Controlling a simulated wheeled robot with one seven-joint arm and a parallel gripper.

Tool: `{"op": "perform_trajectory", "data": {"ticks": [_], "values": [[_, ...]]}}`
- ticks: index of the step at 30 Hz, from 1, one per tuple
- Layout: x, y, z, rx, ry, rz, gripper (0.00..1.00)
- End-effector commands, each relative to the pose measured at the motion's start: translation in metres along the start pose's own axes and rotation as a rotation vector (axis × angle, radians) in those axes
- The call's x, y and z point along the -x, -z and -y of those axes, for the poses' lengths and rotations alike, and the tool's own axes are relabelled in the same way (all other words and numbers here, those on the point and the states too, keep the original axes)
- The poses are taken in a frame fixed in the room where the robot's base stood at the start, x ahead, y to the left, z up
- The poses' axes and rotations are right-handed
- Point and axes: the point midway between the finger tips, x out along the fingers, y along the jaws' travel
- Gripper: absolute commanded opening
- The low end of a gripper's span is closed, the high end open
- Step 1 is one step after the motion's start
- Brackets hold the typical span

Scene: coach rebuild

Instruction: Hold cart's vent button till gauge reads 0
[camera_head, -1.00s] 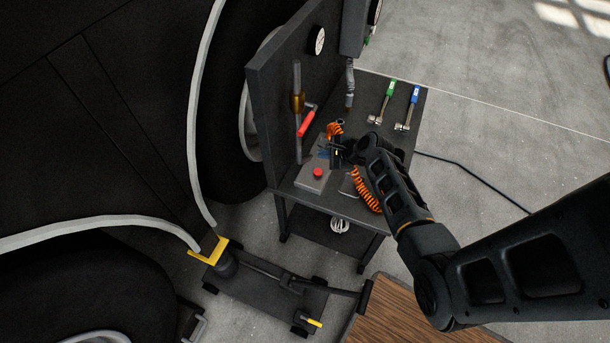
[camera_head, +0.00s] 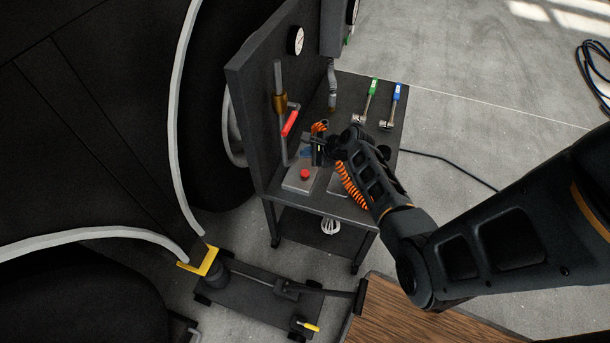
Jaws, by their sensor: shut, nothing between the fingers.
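The cart (camera_head: 365,211) stands right of the middle, with an upright dark panel (camera_head: 251,105) along its left side. A red button (camera_head: 304,174) sits on a grey box (camera_head: 296,184) on the cart top, near the front left. A round white gauge (camera_head: 296,40) is high on the panel; its reading is too small to tell. A second dial (camera_head: 352,10) shows partly at the top edge. My gripper (camera_head: 317,160) is shut and empty, above the cart top just behind and right of the red button, apart from it. My wrist hides part of the cart top.
A pipe with a red lever (camera_head: 290,123) stands by the panel. An orange coiled hose (camera_head: 351,184) lies beside my wrist. Green-handled (camera_head: 373,88) and blue-handled (camera_head: 397,92) tools lie at the back right. A trolley jack (camera_head: 268,297) is on the floor in front.

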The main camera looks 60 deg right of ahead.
Motion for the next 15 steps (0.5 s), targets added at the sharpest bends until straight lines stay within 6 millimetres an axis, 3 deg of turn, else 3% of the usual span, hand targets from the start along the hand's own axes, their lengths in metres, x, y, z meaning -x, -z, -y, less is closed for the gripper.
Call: {"op": "perform_trajectory", "data": {"ticks": [6,15], "values": [[-0.024,0.018,-0.018,0.000,0.000,0.000,0.00],[-0.044,0.032,-0.032,0.001,0.000,0.001,0.00]]}}
